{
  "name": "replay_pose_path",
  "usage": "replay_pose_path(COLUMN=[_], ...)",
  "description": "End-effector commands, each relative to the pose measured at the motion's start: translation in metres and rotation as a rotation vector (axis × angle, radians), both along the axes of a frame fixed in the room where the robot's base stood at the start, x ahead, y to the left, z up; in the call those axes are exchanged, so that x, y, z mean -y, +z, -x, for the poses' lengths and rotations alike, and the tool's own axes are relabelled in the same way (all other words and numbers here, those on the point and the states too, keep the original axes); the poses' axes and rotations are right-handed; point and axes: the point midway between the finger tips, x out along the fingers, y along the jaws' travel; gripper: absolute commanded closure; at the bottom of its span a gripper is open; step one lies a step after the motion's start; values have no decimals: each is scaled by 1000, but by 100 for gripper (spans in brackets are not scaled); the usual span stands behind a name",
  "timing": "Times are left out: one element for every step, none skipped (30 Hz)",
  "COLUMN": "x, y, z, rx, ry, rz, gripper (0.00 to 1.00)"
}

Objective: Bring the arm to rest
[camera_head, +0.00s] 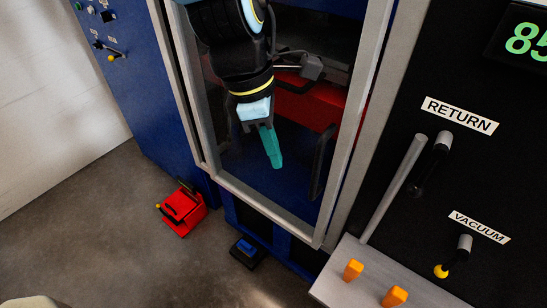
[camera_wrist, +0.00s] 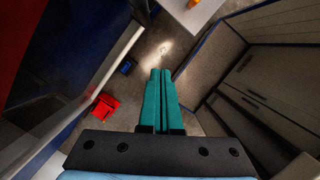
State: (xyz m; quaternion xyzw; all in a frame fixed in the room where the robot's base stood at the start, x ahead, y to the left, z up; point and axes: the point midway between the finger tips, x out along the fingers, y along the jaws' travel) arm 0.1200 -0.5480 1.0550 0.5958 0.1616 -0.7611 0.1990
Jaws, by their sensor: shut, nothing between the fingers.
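My gripper (camera_head: 273,163) has teal fingers and hangs pointing down in front of the blue machine's grey-framed glass door (camera_head: 350,110) in the head view. In the wrist view my gripper (camera_wrist: 161,72) has its two teal fingers side by side and closed, with nothing held. The fingertips are above the floor and apart from anything around them.
A black panel (camera_head: 470,185) with RETURN and VACUUM levers and a grey shelf (camera_head: 385,285) with orange pieces stand right.

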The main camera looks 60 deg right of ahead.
Motion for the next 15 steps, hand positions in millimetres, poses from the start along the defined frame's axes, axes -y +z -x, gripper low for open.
replay_pose_path(x=[0, 0, -1, -1, -1, -1, -1, -1, -1, -1, -1, -2, -3, -5, -9], y=[2, 3, 3, 3, 3, 3, 3, 3, 3, 3, 3, 3, 3, 4, 4], z=[0, 0, -1, -1, -1, -1, -1, -1, -2, -4, -8, -15, -24, -34, -51], rx=[1, 1, 0, 0, 0, 1, 1, 1, 1, 2, 4, 10, 15, 22, 35], ry=[-1, -1, 0, 0, 0, 0, 0, 0, 0, -1, -1, -5, -8, -14, -25], rz=[1, 1, 1, 0, 0, 0, 0, 0, 0, 1, 4, 8, 13, 17, 26], gripper=[100, 100, 100, 100, 100, 100, 100, 100, 100, 100, 100, 100, 100, 100, 100])
